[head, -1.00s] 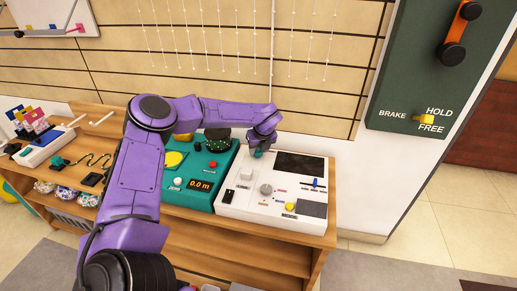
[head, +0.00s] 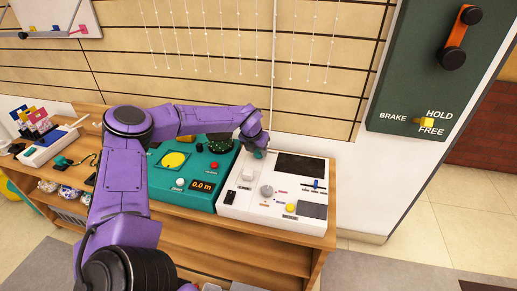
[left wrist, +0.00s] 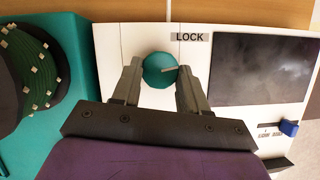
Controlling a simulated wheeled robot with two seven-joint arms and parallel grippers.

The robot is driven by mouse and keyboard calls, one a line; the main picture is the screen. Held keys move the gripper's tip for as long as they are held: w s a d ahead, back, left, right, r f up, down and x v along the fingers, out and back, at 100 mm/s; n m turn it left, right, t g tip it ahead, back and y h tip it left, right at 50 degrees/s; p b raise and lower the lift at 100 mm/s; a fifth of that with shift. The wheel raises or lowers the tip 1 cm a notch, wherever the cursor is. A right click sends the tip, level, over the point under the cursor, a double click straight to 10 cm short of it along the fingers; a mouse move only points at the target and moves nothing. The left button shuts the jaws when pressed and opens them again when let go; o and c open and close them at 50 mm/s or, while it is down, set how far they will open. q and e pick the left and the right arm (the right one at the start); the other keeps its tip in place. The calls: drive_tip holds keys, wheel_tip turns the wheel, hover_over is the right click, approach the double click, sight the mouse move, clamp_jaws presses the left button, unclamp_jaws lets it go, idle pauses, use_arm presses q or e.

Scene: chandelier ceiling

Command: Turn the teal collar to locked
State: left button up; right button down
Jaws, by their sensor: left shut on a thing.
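The teal collar (left wrist: 158,71) is a round knob with a pale index line, on the white panel (left wrist: 118,42) in the left wrist view. The line points to the right and slightly up. A LOCK label (left wrist: 190,37) sits up and right of the collar. My left gripper (left wrist: 160,80) has one finger on each side of the collar and is shut on it. In the head view the collar (head: 259,154) shows small under my left gripper (head: 257,150), at the panel's back left. My right gripper is not in view.
The white panel also carries a dark screen (head: 300,166), a grey knob (head: 266,191), a yellow button (head: 290,208) and a blue slider (head: 316,184). A teal console (head: 208,166) stands close on the left. A green board (head: 415,60) is at the right.

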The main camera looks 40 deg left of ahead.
use_arm(q)
drive_tip(key=shift+a+m+h, duration=0.1)
drive_tip(key=shift+m+h, duration=0.3)
drive_tip(key=shift+m, duration=0.8)
drive_tip(key=o, duration=1.1)
drive_tip(key=shift+c, duration=0.2)
drive_tip(key=p+v, duration=0.1)
drive_tip(key=v, duration=0.9)
drive_tip(key=shift+s+r+p, duration=0.25)
drive_tip(key=shift+p, duration=0.05)
drive_tip(key=shift+a, duration=0.1)
